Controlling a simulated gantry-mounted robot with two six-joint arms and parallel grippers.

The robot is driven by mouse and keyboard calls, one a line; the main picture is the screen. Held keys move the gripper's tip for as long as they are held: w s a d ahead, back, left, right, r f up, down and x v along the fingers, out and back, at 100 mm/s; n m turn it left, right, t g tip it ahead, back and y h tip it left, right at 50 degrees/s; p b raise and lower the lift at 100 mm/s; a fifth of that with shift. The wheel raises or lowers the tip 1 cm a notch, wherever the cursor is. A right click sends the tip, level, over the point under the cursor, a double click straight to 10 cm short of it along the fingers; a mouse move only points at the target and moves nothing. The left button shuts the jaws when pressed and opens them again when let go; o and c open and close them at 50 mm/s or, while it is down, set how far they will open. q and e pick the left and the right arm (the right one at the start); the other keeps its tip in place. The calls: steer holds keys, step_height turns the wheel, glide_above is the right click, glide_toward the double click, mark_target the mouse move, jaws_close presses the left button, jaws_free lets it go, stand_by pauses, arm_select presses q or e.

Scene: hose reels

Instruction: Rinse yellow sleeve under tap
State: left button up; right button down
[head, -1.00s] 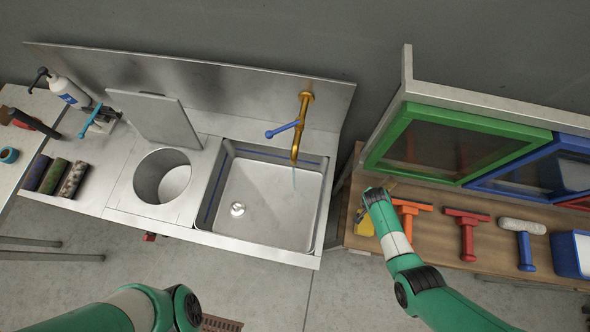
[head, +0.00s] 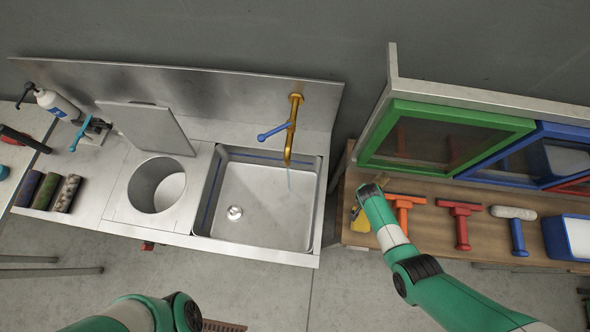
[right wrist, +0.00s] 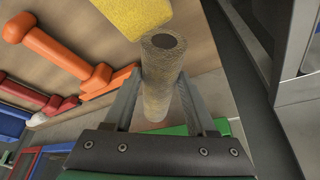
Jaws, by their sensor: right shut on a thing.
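My right gripper (right wrist: 158,88) is shut on the yellow sleeve (right wrist: 161,75), a dull tan-yellow hollow cylinder with a dark bore facing up in the right wrist view. In the head view the sleeve (head: 381,179) shows small at my right gripper (head: 371,188), over the left end of the wooden bench and right of the sink. The gold tap (head: 291,125) has a blue lever (head: 273,132); a thin bluish stream (head: 289,180) shows under its spout, above the steel sink (head: 262,205). Of my left arm only a link shows at the bottom; its gripper is out of view.
On the wooden bench (head: 433,221) are a yellow rough-textured thing (head: 359,222), an orange tool (head: 404,205), a red tool (head: 460,220) and a white roller with blue handle (head: 513,212). A green-framed cabinet (head: 445,140) stands behind. Dark sleeves (head: 48,192) lie left of the round opening (head: 157,185).

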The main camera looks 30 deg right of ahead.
stand_by(0.3)
arm_select(q)
steer(key=shift+r+p, duration=0.3)
stand_by(0.4)
steer(key=shift+r, duration=0.1)
steer(key=shift+r, duration=0.1)
stand_by(0.5)
steer(key=shift+r+p, duration=0.2)
steer(key=shift+p, duration=0.25)
steer(key=shift+r, duration=0.1)
stand_by(0.4)
